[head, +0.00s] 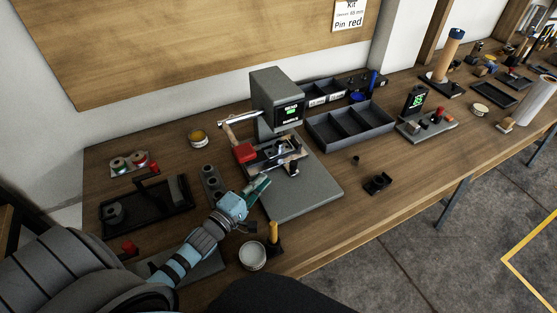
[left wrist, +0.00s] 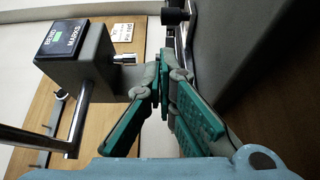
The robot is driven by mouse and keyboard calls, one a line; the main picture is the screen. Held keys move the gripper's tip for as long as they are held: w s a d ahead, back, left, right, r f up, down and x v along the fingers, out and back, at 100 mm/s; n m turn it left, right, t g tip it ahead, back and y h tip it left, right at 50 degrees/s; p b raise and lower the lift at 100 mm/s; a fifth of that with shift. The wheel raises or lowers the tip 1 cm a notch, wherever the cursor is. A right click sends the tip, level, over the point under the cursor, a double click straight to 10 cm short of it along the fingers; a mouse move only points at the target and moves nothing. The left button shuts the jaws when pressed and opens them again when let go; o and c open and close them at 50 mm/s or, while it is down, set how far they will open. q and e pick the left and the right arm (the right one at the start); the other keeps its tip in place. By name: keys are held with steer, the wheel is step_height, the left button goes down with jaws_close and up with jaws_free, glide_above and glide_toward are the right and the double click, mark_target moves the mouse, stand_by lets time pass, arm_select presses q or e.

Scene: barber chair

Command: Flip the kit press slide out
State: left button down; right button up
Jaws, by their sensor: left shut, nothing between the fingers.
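The kit press (head: 277,90) stands at the middle of the bench, a grey head with a small lit screen above a grey base plate (head: 312,192). Its slide (head: 275,155) lies low under the head, with metal rails and dark parts on it. A red block (head: 244,153) is at its left end. My left gripper (head: 264,182) is shut and empty, just in front of the slide, low over the plate's left edge. In the left wrist view its teal fingers (left wrist: 162,72) point up the picture, beside the press head (left wrist: 75,55). Contact with the slide cannot be told. My right gripper is not in view.
A black divided tray (head: 350,127) stands right of the press. A dark tray (head: 147,207) lies at the left. A white round tin (head: 252,256) and a yellow-handled tool (head: 273,233) stand near the front edge, close to my left arm. Bench right of the plate is mostly clear.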

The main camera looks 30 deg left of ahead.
arm_select(q)
steer(key=w, duration=0.6)
steer(key=w+d, duration=0.1)
steer(key=w, duration=0.2)
steer(key=shift+w+f+b, duration=0.1)
steer(key=shift+w+b, duration=0.25)
steer(key=shift+b, duration=0.05)
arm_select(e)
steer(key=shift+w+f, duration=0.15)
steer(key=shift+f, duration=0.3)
